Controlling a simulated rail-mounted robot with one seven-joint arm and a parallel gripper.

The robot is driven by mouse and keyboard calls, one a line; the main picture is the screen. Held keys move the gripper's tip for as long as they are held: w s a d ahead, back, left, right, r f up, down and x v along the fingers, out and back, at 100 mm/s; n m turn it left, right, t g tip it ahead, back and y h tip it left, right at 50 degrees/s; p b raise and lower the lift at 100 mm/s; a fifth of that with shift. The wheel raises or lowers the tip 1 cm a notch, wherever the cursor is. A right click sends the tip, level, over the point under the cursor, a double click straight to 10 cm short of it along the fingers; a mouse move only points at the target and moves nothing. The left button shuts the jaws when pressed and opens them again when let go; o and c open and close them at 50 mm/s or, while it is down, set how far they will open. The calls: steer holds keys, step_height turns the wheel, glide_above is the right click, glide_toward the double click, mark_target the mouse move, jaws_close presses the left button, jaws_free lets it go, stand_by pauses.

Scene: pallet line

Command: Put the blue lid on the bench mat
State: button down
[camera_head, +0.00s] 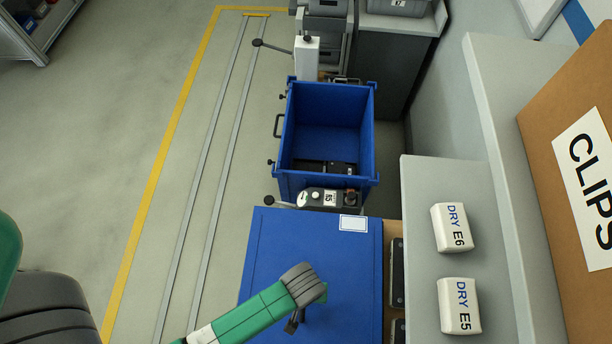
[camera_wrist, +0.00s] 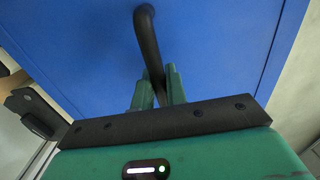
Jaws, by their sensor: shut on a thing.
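The blue lid (camera_head: 345,258) is a flat blue panel with a small white label near its far right corner. It fills the lower middle of the head view and most of the wrist view (camera_wrist: 225,45). My gripper (camera_wrist: 158,88) is shut on the lid's black bar handle, with green fingers on both sides of it. In the head view my wrist hides most of the handle and the fingertips. I cannot tell whether the lid is resting or held clear of what is under it. I cannot make out a bench mat.
An open blue crate (camera_head: 326,103) stands just beyond the lid, with a small control box (camera_head: 328,198) at its near side.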

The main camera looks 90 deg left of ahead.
steer(key=shift+w+d, duration=0.2)
steer(key=shift+d, duration=0.05)
steer(key=shift+w+d+f, duration=0.1)
steer(key=shift+d+f, duration=0.05)
steer(key=shift+f, duration=0.75)
steer(key=shift+w+d+f, duration=0.1)
steer(key=shift+d+f, duration=0.05)
steer(key=shift+f, duration=0.75)
steer(key=c, duration=1.4)
jaws_free()
step_height(320, 180, up, 12)
steer(key=shift+s+p, duration=0.1)
steer(key=shift+p, duration=0.45)
